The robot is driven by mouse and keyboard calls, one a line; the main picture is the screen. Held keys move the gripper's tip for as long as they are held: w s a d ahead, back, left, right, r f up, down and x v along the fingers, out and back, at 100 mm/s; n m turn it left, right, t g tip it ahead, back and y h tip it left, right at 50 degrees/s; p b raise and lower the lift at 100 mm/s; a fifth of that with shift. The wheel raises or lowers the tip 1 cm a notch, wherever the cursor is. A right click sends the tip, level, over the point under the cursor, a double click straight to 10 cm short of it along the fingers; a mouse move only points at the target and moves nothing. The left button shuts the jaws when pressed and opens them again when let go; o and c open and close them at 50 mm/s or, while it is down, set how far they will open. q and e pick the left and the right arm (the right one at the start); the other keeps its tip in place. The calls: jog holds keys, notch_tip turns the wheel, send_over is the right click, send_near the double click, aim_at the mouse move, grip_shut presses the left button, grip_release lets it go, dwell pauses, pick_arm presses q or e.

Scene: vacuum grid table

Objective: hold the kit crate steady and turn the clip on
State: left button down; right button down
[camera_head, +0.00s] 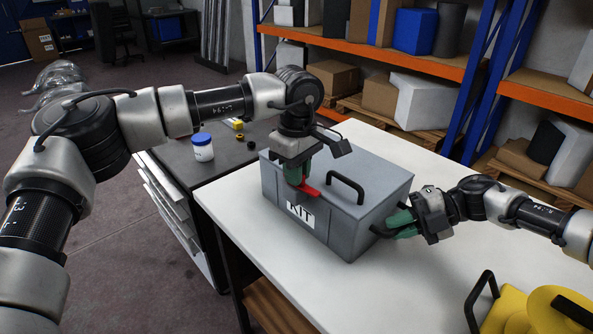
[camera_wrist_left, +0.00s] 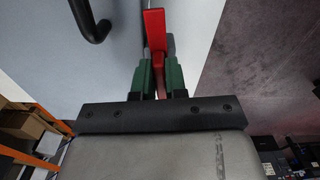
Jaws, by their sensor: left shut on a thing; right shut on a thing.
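The grey kit crate (camera_head: 343,228) stands upright on the white table, with a KIT label on its front and a black handle (camera_head: 346,187) on its lid. The red clip (camera_head: 309,190) is at the crate's top front edge. My left gripper (camera_head: 298,178) points down and is shut on the clip; the red lever of the clip (camera_wrist_left: 154,30) sticks out past the fingers in the left wrist view. My right gripper (camera_head: 388,228) is shut on the crate at its right side. The exact part in its fingers is hard to make out.
A white jar with a blue lid (camera_head: 202,147) stands on the dark cabinet top behind left, near small yellow and black parts (camera_head: 239,125). A yellow object with a black handle (camera_head: 520,312) is at the front right. The white table (camera_head: 265,247) is clear before the crate.

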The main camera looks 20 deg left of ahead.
pick_arm(q)
jog(key=n, duration=0.4)
jog(key=shift+w, duration=0.2)
jog(key=n, duration=0.4)
jog(key=shift+w, duration=0.1)
jog(key=n, duration=0.4)
jog(key=shift+w, duration=0.15)
jog(key=shift+w+a+n, duration=0.1)
jog(key=shift+a+n, duration=0.05)
jog(key=shift+n, duration=2.05)
jog(key=c, duration=1.2)
grip_release()
jog(key=shift+o, duration=0.2)
jog(key=shift+r, duration=0.15)
notch_tip(320, 180, up, 12)
pick_arm(e)
jog(key=shift+f, duration=0.1)
